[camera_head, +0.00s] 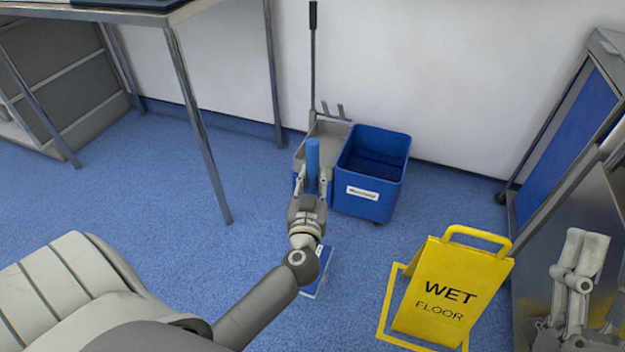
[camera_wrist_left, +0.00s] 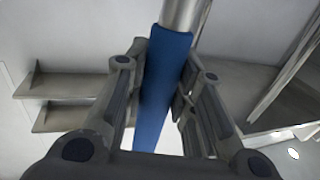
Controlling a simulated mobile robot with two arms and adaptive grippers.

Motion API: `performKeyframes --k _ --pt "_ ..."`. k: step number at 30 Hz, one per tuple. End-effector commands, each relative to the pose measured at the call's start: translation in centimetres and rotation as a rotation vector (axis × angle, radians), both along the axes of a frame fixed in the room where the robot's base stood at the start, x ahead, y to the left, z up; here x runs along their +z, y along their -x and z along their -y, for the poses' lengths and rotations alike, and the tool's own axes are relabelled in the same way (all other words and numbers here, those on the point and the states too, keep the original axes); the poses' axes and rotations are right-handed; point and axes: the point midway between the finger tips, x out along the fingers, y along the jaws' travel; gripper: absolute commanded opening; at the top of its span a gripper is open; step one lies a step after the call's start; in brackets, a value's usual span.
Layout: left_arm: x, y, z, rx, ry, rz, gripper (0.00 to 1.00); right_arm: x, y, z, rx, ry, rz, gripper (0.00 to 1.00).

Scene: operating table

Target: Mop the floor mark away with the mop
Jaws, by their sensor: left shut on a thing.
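The mop's blue handle grip (camera_head: 313,155) stands up between the fingers of my left gripper (camera_head: 312,185). In the left wrist view, the fingers are closed around the blue handle (camera_wrist_left: 165,85), with a metal pole above it. A flat blue and white piece, apparently the mop head (camera_head: 319,270), lies on the floor, partly hidden by my left arm. My right gripper (camera_head: 577,275) is at the right edge, empty as far as I see; its opening is unclear. I see no floor mark; my arm and body hide part of the floor.
A mop cart with a blue bucket (camera_head: 372,180) stands by the wall, just behind my left gripper. A yellow wet-floor sign (camera_head: 450,290) stands at front right. A metal table (camera_head: 170,18) is at upper left, a cabinet (camera_head: 570,140) at right. Blue floor left of my gripper is clear.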

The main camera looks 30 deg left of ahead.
Motion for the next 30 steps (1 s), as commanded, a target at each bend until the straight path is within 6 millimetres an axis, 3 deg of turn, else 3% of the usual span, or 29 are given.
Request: performKeyframes --k 7,16,21,30 --pt "0.3 0.0 0.0 -0.001 -0.001 0.003 0.0 -1.2 -1.3 -0.1 -0.006 0.029 -0.099 0.46" --pt "0.3 0.0 0.0 -0.002 -0.001 0.0 0.0 -4.7 -3.6 -0.3 -0.019 0.093 -0.324 0.46" --pt "-2.0 0.0 0.0 -0.001 -0.001 0.0 0.0 -2.8 -2.3 -0.2 -0.011 0.054 -0.184 0.46" --pt "-3.6 0.0 0.0 -0.001 -0.001 0.0 0.0 -0.6 -0.5 -0.1 -0.003 0.011 -0.039 0.46"
